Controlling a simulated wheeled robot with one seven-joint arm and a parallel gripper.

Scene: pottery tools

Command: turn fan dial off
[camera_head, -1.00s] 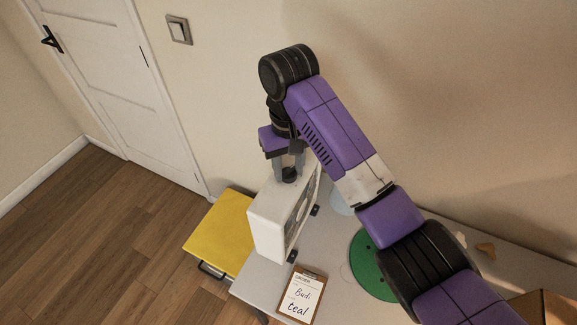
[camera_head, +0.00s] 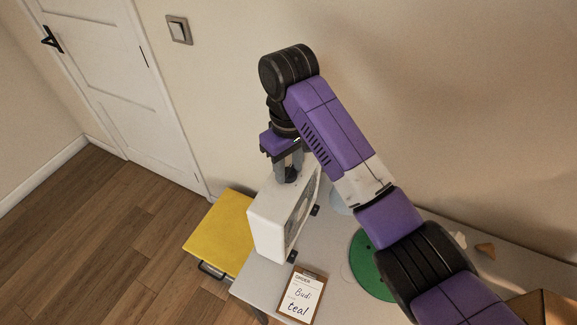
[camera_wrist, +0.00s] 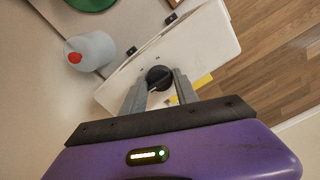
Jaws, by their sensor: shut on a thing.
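The fan is a white box (camera_head: 272,215) standing on the grey table, with its grille facing right in the head view. Its white top also shows in the wrist view (camera_wrist: 205,45). A round black dial (camera_wrist: 159,77) sits on the fan's top. My gripper (camera_wrist: 160,84) points down at the dial, with one finger on each side, shut on it. In the head view my gripper (camera_head: 289,172) hides part of the dial. The dial's markings are too small to read.
A clipboard (camera_head: 302,295) with a handwritten order lies in front of the fan. A green disc (camera_head: 368,270) lies to the right. A white bottle with a red cap (camera_wrist: 90,51) stands near the fan. A yellow-topped stool or cart (camera_head: 220,232) is at left.

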